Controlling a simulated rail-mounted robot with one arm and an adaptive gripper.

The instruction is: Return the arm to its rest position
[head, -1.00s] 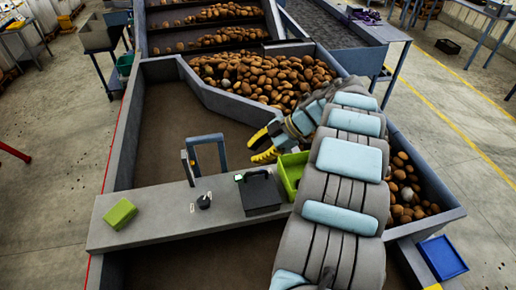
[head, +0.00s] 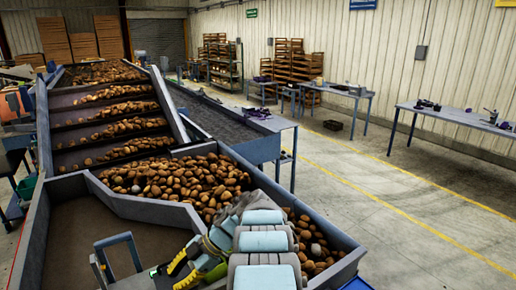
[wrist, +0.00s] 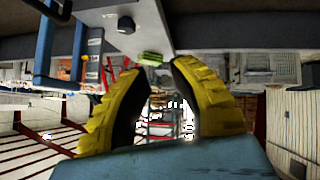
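My gripper (head: 175,275) shows at the bottom of the head view, at the end of my padded grey and light-blue arm. Its two yellow fingers point left, above the grader's trough. In the wrist view my gripper (wrist: 156,72) has its fingers spread well apart with nothing held between them.
A blue frame (head: 119,245) stands left of my gripper. Potatoes (head: 180,183) fill the trough ahead and beside my arm. A sloped grader belt (head: 110,110) rises behind. A blue table (head: 455,118) stands at right, with open floor (head: 400,200) before it.

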